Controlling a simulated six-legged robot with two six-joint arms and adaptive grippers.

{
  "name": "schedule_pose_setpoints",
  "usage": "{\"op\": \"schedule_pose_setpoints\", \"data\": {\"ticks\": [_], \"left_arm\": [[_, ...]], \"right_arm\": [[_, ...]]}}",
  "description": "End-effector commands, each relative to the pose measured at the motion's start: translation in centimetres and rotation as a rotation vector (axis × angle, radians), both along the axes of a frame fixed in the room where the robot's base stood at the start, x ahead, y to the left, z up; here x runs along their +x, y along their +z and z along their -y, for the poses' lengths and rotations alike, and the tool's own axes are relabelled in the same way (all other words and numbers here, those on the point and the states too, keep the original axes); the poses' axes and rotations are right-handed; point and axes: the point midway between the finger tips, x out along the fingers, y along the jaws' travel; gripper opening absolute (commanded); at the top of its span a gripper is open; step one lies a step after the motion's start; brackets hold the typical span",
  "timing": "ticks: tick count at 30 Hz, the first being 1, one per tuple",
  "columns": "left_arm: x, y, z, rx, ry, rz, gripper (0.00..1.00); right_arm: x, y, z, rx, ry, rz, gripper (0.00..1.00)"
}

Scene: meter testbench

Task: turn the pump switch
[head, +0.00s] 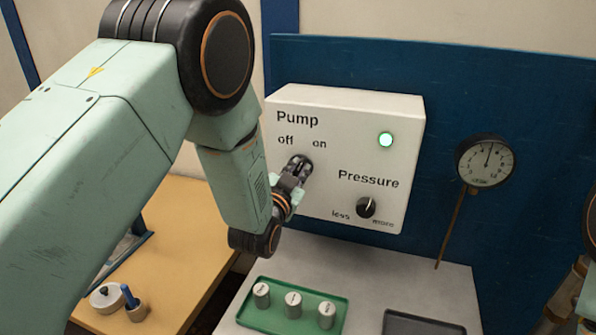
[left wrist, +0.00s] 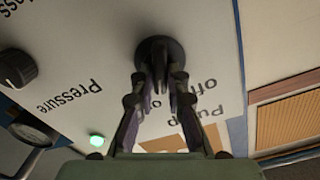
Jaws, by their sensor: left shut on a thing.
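The pump switch is a round black knob with a raised ridge (left wrist: 157,55), below the words "off" and "on" on a white control box (head: 330,110). My left gripper (head: 296,170) is shut on the pump switch. In the left wrist view, the fingers of the left gripper (left wrist: 158,85) lie on both sides of the ridge. The fingers partly hide the switch in the head view, so its exact pointing is hard to tell. A round lamp (head: 386,140) on the box glows green. Part of my right arm shows at the right edge; its gripper's state is unclear.
A pressure knob (head: 366,207) sits lower right on the box. A gauge (head: 485,162) on a thin pipe stands to the right. Below, a green tray (head: 262,318) holds three pale cylinders, beside a dark tray (head: 424,325). A wooden table (head: 185,220) is at the left.

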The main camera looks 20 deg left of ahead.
Motion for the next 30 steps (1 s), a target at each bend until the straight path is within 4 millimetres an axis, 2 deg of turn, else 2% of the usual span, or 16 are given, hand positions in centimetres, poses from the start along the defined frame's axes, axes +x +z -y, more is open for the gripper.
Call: {"op": "schedule_pose_setpoints", "data": {"ticks": [21, 30], "left_arm": [[0.1, 0.4, -0.7, -0.638, -0.002, -0.010, 0.00], [0.2, 0.4, -0.9, -0.841, 0.000, -0.016, 0.00]], "right_arm": [[0.0, -1.3, 0.0, 0.000, 0.000, 0.000, 0.40], [0.0, -1.6, 0.0, 0.000, 0.000, 0.000, 0.40]]}}
